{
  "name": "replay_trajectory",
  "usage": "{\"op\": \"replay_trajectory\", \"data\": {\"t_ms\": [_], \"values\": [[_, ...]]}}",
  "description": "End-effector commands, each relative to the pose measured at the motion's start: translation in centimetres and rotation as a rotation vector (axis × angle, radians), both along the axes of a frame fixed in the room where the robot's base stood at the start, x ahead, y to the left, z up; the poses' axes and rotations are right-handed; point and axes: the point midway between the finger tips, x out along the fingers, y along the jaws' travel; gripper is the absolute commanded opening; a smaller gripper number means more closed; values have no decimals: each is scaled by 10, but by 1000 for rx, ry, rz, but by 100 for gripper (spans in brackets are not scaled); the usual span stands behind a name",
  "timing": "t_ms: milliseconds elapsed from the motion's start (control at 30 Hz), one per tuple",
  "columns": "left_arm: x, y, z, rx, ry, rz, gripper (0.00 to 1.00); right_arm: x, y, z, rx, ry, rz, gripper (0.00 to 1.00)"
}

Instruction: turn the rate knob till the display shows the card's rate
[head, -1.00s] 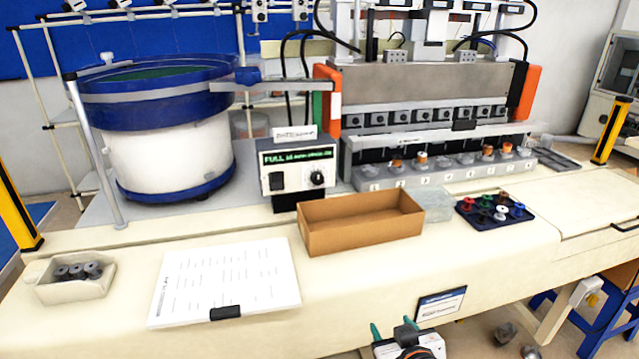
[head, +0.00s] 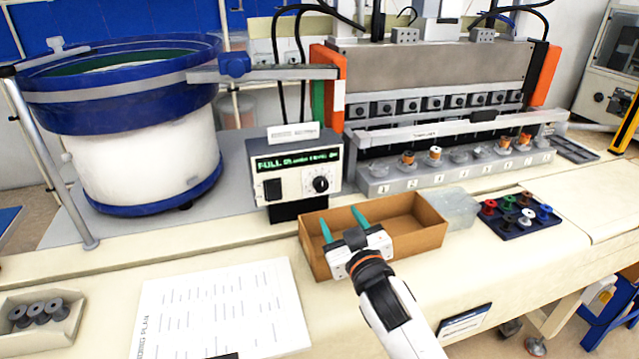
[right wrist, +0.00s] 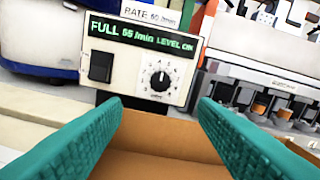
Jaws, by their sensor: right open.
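The rate knob (head: 320,184) is a round black dial on the white front of the control box (head: 293,172); it also shows in the right wrist view (right wrist: 160,81). The green display (head: 298,161) above it reads FULL and, in the right wrist view, what looks like 55 /min LEVEL (right wrist: 140,36). The card (head: 293,131) on top of the box reads RATE and what looks like 60 /min in the right wrist view (right wrist: 150,13). My right gripper (head: 343,222) is open and empty over the cardboard box, in front of and below the knob, apart from it. My left gripper is not in view.
The open cardboard box (head: 418,244) stands in front of the control box. A blue and white bowl feeder (head: 150,165) is at left. A black rocker switch (head: 273,189) sits left of the knob. A spool tray (head: 517,220) lies right; a paper sheet (head: 222,310) lies front left.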

Motion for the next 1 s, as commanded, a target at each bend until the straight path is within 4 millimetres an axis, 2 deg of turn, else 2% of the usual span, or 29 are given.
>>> {"op": "replay_trajectory", "data": {"t_ms": [167,300,600,800,1000], "values": [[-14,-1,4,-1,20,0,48,22,8,2,-1,0,0,54],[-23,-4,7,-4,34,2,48,48,16,2,0,0,0,54],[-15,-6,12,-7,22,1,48,94,31,1,0,0,0,54],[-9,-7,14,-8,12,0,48,108,35,0,0,1,0,54],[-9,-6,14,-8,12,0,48,111,36,-1,0,1,0,54]]}}
